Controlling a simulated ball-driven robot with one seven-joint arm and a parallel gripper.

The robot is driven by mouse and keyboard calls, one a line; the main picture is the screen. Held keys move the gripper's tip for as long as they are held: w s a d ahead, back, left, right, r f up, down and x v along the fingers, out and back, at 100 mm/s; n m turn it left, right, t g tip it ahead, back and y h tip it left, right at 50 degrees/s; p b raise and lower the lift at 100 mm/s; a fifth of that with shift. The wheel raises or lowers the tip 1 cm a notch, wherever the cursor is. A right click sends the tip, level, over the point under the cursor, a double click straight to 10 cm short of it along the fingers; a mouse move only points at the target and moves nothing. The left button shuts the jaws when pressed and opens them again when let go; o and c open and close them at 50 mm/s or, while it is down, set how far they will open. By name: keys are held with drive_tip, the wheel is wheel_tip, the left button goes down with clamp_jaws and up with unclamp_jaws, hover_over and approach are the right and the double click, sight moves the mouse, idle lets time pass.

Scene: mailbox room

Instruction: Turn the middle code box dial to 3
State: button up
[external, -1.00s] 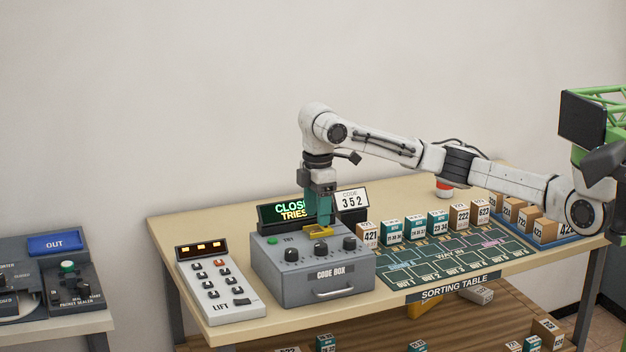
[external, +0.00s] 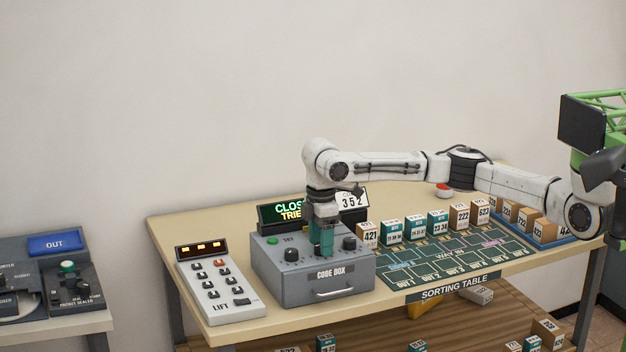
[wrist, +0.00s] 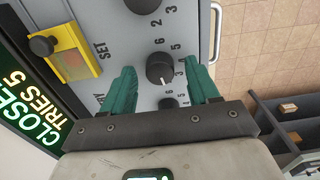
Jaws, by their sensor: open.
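The grey code box (external: 300,288) sits at the table's front left, with a row of dials on top. In the external view my gripper (external: 322,252) is lowered over the middle dial and hides it. In the wrist view the middle dial (wrist: 160,68) is a black knob with a white pointer mark towards the lower edge of the picture. My gripper (wrist: 160,66) is open, with one teal finger on each side of this dial; I cannot tell whether they touch it. The left dial (external: 291,255) and right dial (external: 349,243) stand clear beside the gripper.
A lit display (external: 283,211) reading CLOSED and TRIES 5, and a card (external: 354,200) reading 352, stand behind the box. The lift panel (external: 216,285) is left; parcels (external: 438,222) are right.

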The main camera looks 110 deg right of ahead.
drive_tip(key=shift+f, duration=0.1)
drive_tip(key=shift+c, duration=0.3)
drive_tip(key=c, duration=1)
drive_tip(key=shift+p, duration=0.45)
drive_tip(key=shift+n+p, duration=0.35)
drive_tip(key=shift+n, duration=0.05)
drive_tip(key=n+p, duration=0.2)
drive_tip(key=shift+a+r+p, duration=0.1)
drive_tip(key=shift+r+p, duration=0.1)
drive_tip(key=shift+p, duration=0.2)
drive_tip(key=n+p, duration=0.1)
drive_tip(key=n, duration=0.1)
drive_tip(key=n+p, duration=0.2)
drive_tip(key=shift+f+n+p, duration=0.2)
drive_tip(key=shift+n+p, duration=0.1)
drive_tip(key=shift+n, duration=0.1)
